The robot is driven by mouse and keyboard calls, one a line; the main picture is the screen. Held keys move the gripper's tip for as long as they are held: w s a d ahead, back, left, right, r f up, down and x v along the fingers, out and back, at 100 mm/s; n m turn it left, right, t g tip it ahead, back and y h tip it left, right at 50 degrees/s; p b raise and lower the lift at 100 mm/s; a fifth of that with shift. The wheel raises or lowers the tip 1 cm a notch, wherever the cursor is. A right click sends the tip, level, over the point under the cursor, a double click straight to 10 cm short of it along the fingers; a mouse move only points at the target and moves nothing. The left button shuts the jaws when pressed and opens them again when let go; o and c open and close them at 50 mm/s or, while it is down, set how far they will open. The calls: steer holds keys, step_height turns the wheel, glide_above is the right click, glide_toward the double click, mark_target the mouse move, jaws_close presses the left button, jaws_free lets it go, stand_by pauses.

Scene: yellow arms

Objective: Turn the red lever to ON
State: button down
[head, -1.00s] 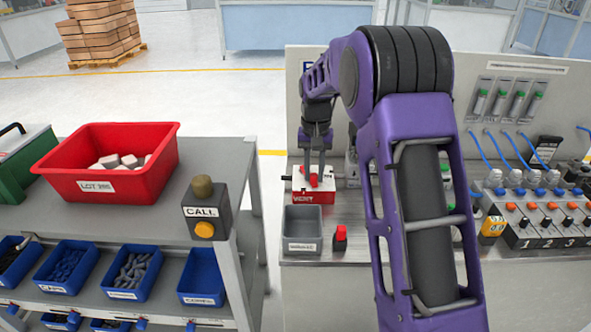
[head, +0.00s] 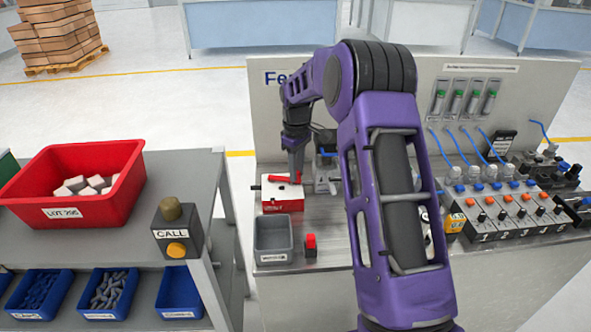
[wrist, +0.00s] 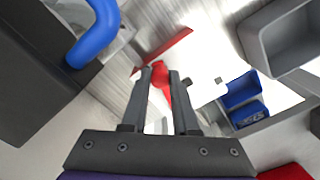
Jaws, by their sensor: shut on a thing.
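The red lever (head: 279,178) is on top of a white box with a red labelled front (head: 283,206), at the left end of the steel bench. My gripper (head: 297,178) reaches down to the box top and is shut on the lever. In the wrist view the lever (wrist: 160,82) shows red between the two fingertips (wrist: 162,74). The fingers hide part of the lever, and I cannot read an ON mark.
A grey bin (head: 273,238) and a small red-topped switch (head: 310,246) stand in front of the box. Valves with blue tubes (head: 500,195) fill the bench to the right. A cart with a red bin (head: 75,185) stands left, across a gap.

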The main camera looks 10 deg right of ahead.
steer(key=shift+w+d+n, duration=0.25)
steer(key=shift+w+n, duration=0.75)
steer(key=shift+n, duration=0.5)
steer(key=shift+r, duration=0.1)
steer(key=c, duration=0.7)
jaws_free()
step_height(320, 180, up, 17)
steer(key=shift+r, duration=0.15)
